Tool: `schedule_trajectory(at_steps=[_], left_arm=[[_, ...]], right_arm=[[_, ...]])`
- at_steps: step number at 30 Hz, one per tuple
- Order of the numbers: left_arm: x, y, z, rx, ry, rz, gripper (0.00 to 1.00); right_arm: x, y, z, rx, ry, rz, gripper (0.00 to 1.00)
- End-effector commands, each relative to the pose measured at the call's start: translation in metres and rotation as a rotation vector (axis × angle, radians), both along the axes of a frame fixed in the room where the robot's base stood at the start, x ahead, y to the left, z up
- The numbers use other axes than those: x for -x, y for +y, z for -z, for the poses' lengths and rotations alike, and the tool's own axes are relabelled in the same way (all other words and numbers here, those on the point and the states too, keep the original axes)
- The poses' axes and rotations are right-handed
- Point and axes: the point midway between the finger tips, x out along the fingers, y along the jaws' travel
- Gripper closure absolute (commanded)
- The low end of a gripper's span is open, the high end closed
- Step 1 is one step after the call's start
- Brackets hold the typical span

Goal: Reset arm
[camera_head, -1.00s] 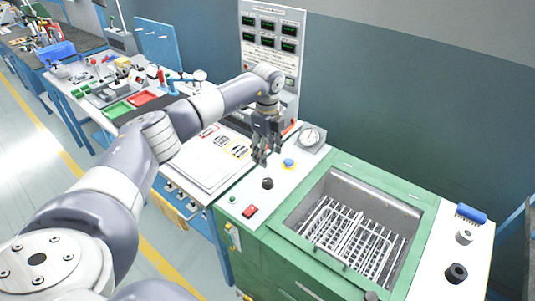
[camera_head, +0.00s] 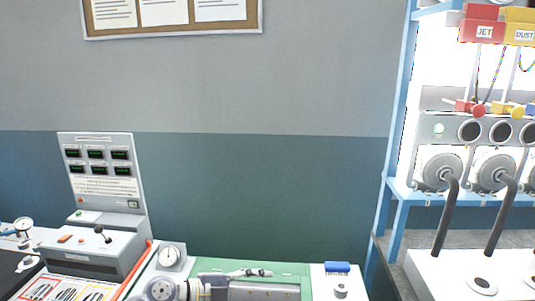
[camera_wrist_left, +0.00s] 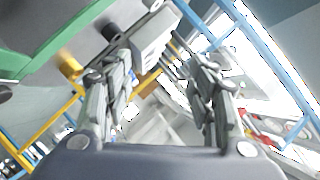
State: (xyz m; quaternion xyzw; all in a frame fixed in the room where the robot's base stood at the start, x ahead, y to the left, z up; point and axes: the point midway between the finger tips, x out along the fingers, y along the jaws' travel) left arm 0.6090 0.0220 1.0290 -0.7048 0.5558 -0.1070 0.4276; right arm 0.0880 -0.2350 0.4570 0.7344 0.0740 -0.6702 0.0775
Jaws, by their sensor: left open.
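My left gripper (camera_wrist_left: 158,72) is open in the left wrist view, its two grey fingers spread wide with nothing between them. Past the fingers are a green panel edge, blue and yellow rails and pale surfaces, all tilted. The left fingertips are not clear there. My right gripper is in neither view.
A grey control panel (camera_head: 102,170) stands at the left, with a round gauge (camera_head: 170,256) beside the green unit. A blue-framed rack (camera_head: 395,170) with hoses and JET and DUST bins (camera_head: 483,30) stands at the right.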

Motion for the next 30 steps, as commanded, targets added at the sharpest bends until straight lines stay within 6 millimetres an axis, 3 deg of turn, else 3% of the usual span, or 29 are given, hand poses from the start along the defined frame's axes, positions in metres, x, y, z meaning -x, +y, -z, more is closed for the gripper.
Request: schedule_trajectory(at_steps=[2, 5, 8, 11, 14, 17, 21, 25, 30], left_arm=[[0.007, -0.022, -0.029, 0.187, -0.059, -0.074, 0.48], [0.008, -0.023, -0.062, 0.386, -0.107, -0.225, 0.48], [0.006, -0.003, -0.082, 0.54, -0.114, -0.423, 0.48], [0.005, 0.032, -0.083, 0.638, -0.078, -0.649, 0.48], [0.012, 0.074, -0.064, 0.676, 0.002, -0.885, 0.48], [0.032, 0.115, -0.029, 0.657, 0.127, -1.114, 0.48], [0.084, 0.16, 0.035, 0.537, 0.364, -1.383, 0.48], [0.151, 0.182, 0.088, 0.373, 0.602, -1.534, 0.48], [0.225, 0.189, 0.124, 0.189, 0.839, -1.597, 0.48]], right_arm=[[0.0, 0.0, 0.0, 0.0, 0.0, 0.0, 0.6], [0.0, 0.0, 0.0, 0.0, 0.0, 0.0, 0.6], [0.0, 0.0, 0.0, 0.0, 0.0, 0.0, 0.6], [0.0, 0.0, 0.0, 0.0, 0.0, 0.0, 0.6], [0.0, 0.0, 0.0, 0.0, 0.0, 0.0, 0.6], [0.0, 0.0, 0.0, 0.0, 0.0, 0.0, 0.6], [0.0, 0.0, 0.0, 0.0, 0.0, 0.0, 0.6], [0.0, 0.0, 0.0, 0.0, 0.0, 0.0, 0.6], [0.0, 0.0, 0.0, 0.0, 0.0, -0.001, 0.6]])
